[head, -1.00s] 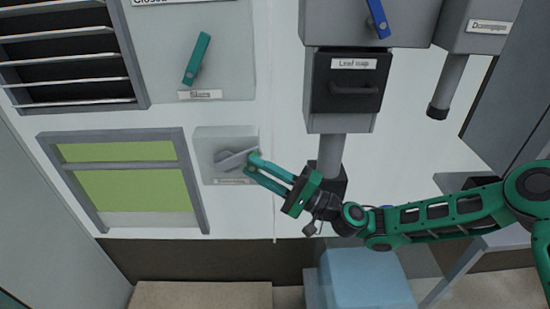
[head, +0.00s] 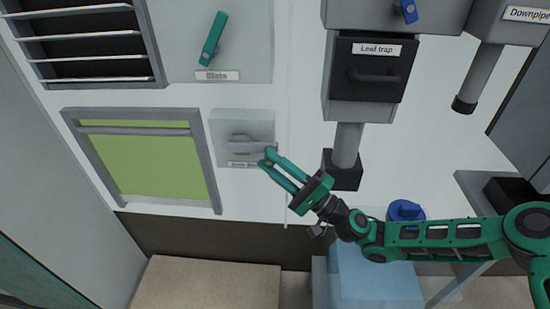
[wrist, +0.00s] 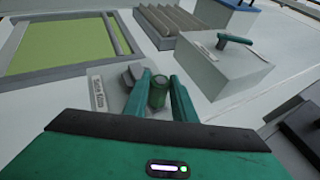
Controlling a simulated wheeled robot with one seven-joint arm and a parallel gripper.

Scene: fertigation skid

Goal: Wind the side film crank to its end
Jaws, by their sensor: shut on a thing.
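The side film crank (head: 246,146) is a grey arm on a pale box (head: 228,121) on the wall. In the wrist view its round green knob (wrist: 158,93) stands between my two fingers. My gripper (head: 268,158) is shut on that knob at the right end of the crank arm, which lies about level in the head view. The side film window (head: 206,170), left of the crank, shows green film (head: 150,165) over nearly its whole opening. A grey bar (head: 135,131) crosses close under its top edge. The fingers partly hide the crank's label.
Above the crank is the slats box (head: 235,55) with a teal lever (head: 213,38). The leaf trap (head: 370,70) and its grey pipe (head: 348,145) stand close right of my gripper. A light blue box (head: 375,280) is below my arm.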

